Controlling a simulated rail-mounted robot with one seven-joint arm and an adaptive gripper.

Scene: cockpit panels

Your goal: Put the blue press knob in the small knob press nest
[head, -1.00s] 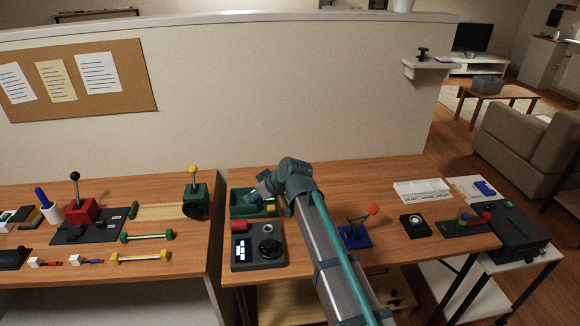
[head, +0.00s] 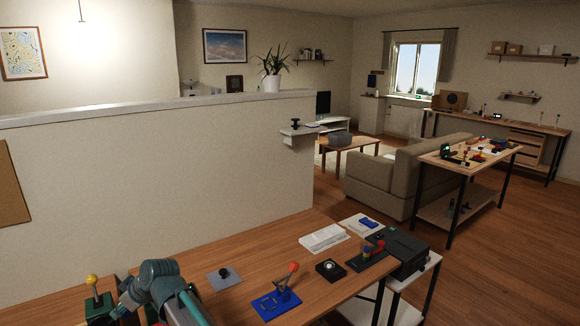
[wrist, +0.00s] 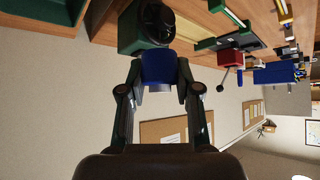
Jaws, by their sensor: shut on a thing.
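The blue press knob (wrist: 158,67) is a short blue cylinder with a paler end, held between the fingers of my gripper (wrist: 160,78) in the wrist view. My gripper is shut on its sides. In the head view my arm is at the bottom left, and the fingers and knob cannot be made out there. I cannot tell for sure which fixture is the small knob press nest. A black square block with a pale round centre (head: 330,268) and a grey plate with a black knob (head: 224,276) stand on the bench.
A blue base with a red-tipped lever (head: 277,301) stands on the bench (head: 290,236) right of my arm. A white tray (head: 323,238) and a dark box (head: 398,252) are at the right. A low wall (head: 150,160) rises behind. A yellow-knobbed lever (head: 93,283) is at the left.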

